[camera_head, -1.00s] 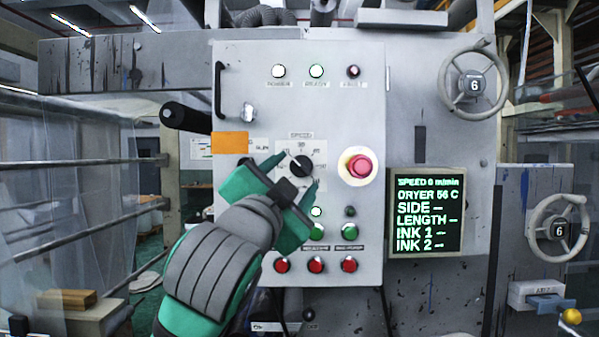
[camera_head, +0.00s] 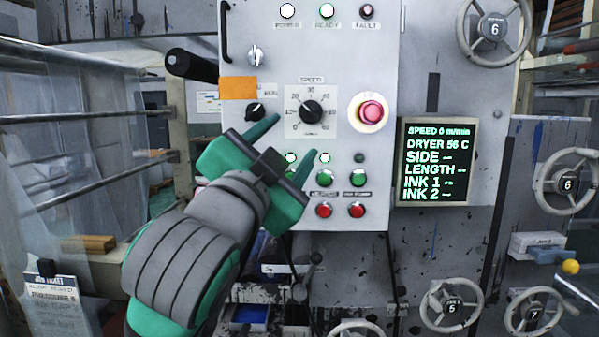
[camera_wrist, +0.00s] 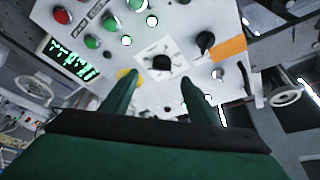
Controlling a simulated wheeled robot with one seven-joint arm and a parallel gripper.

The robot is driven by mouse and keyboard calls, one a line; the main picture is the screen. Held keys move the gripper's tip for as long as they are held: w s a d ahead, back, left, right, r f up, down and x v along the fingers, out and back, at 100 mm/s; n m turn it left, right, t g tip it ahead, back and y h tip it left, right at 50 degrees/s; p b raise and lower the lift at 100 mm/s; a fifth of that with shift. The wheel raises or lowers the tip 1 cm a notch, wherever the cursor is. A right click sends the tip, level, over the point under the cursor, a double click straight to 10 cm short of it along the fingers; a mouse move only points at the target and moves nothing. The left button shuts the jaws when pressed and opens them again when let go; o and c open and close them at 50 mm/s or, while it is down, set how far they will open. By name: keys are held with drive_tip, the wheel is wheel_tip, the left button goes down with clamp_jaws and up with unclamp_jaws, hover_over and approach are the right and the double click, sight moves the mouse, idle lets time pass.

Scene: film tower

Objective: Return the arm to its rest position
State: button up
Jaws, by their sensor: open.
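My gripper (camera_head: 294,137), green with dark grey wrist parts, is open and empty in front of the grey control panel (camera_head: 380,40). Its two fingers point up and right, below the black speed dial (camera_head: 311,111), which shows unobstructed. In the wrist view the open fingers (camera_wrist: 158,76) point toward the panel, with the speed dial (camera_wrist: 161,62) seen beyond the gap and nothing between them. My arm reaches up from the bottom left and hides part of the panel's lower left.
A red mushroom button (camera_head: 371,111) and a lit display (camera_head: 437,160) are right of the dial. A black handle (camera_head: 192,66) juts out at left. Handwheels (camera_head: 495,28) stand at right, more at lower right (camera_head: 451,304). Rails (camera_head: 80,108) run along the left.

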drive_tip(key=w+a+f+n+y, duration=0.1)
drive_tip(key=w+f+n, duration=0.25)
drive_tip(key=f, duration=0.85)
drive_tip(key=w+a+f+n+y, duration=0.15)
drive_tip(key=f+n, duration=0.25)
drive_tip(key=f, duration=0.8)
drive_tip(key=s+d+f+n+y, duration=0.1)
drive_tip(key=s+f+n, duration=0.2)
drive_tip(key=f, duration=0.9)
drive_tip(key=s+d+f+n+y, duration=0.1)
drive_tip(key=s+f+n+y, duration=0.15)
drive_tip(key=f, duration=0.85)
drive_tip(key=s+d+f+n+g, duration=0.1)
drive_tip(key=s+d+f+g, duration=0.2)
drive_tip(key=s+f, duration=1.4)
drive_tip(key=s+f+g, duration=0.1)
drive_tip(key=s+f, duration=0.1)
drive_tip(key=s, duration=0.8)
drive_tip(key=s+f+m+g, duration=0.1)
drive_tip(key=s+f, duration=0.1)
drive_tip(key=s, duration=0.9)
drive_tip(key=shift+s+d+f+m, duration=0.15)
drive_tip(key=shift+d+f+m, duration=0.15)
drive_tip(key=shift+d, duration=0.1)
